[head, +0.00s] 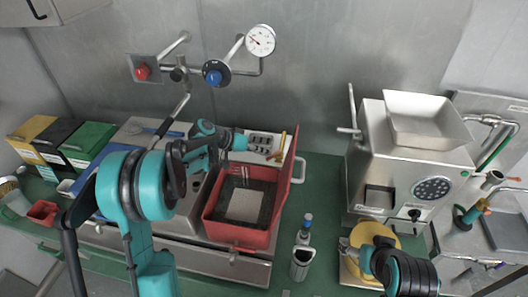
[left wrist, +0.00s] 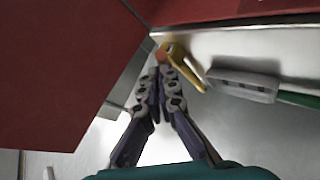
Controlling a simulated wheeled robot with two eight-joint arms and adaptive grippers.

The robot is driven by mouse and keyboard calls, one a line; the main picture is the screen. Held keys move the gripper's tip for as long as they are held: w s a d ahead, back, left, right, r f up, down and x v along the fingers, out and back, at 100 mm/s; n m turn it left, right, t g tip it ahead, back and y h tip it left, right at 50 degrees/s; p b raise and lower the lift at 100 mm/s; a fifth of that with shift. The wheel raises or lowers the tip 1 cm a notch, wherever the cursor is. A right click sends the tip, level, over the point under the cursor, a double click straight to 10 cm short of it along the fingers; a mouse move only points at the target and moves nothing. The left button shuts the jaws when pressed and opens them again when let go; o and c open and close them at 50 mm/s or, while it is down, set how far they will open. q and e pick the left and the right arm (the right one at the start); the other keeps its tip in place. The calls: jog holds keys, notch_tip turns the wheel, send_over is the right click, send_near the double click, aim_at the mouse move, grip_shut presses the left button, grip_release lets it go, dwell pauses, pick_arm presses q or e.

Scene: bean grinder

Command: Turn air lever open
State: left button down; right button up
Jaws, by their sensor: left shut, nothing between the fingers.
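A small yellow lever (head: 283,141) stands on the pale surface behind the red box; I take it to be the air lever. In the left wrist view the yellow lever (left wrist: 186,68) has an orange-red end and lies just beyond my fingertips, slanting to the lower right. My left gripper (head: 274,147) points right toward it in the head view. Its fingers (left wrist: 160,70) are shut and empty, with the tips next to the lever; I cannot tell if they touch. My right gripper (head: 347,247) is low at the right, by a yellow round piece, its fingers too small to read.
An open red box (head: 213,222) stands just in front of the left gripper; its red wall (left wrist: 70,70) fills the upper left of the wrist view. A grey piece with a green end (left wrist: 243,84) lies right of the lever. A steel grinder (head: 400,150) stands at right. Wall pipes carry a gauge (head: 260,40).

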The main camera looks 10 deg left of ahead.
pick_arm(q)
jog(key=shift+s+d, duration=0.15)
jog(key=shift+s+d+n+t+y+b, duration=0.2)
jog(key=shift+s+d+n+t+y, duration=0.2)
jog(key=shift+d+n+t, duration=0.35)
jog(key=shift+s+d+n+t+y+b, duration=0.25)
jog(key=shift+d+n+t+y, duration=0.2)
jog(key=shift+n, duration=0.5)
jog(key=shift+s+d, duration=0.15)
jog(key=shift+d, duration=0.1)
jog(key=shift+a, duration=0.1)
